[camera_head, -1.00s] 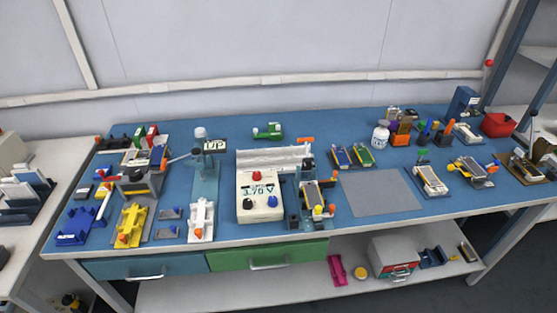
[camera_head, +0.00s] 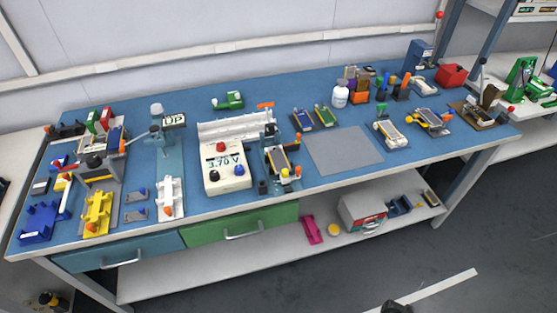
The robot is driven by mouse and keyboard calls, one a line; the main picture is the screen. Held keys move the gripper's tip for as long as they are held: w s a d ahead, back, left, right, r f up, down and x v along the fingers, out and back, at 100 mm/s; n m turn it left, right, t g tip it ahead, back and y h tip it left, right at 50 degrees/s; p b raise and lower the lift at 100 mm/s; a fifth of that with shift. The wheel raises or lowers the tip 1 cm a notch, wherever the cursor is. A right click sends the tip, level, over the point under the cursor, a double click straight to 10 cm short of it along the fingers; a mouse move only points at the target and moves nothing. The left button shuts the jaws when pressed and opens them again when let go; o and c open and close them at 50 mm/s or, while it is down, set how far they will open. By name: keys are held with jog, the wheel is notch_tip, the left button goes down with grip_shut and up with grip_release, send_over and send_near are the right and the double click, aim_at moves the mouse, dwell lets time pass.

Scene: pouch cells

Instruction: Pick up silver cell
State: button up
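Several small flat cells lie in holders on the blue bench top (camera_head: 270,100), and I cannot tell for sure which is the silver cell. One pale grey cell (camera_head: 390,130) lies in a white holder right of the grey mat. Another greyish cell (camera_head: 427,115) lies in a holder farther right. A darker cell (camera_head: 279,159) sits in a fixture beside the white meter. My gripper's fingers do not show. A dark shape (camera_head: 397,307) is cut off at the bottom edge, and I cannot tell what it is.
The white meter (camera_head: 227,172) reads about 3.70 V at the middle. The grey mat (camera_head: 343,152) is bare. Yellow (camera_head: 98,212) and white (camera_head: 170,198) fixtures crowd the left. A lower shelf (camera_head: 200,270) holds a few items. The floor at front right is mostly clear.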

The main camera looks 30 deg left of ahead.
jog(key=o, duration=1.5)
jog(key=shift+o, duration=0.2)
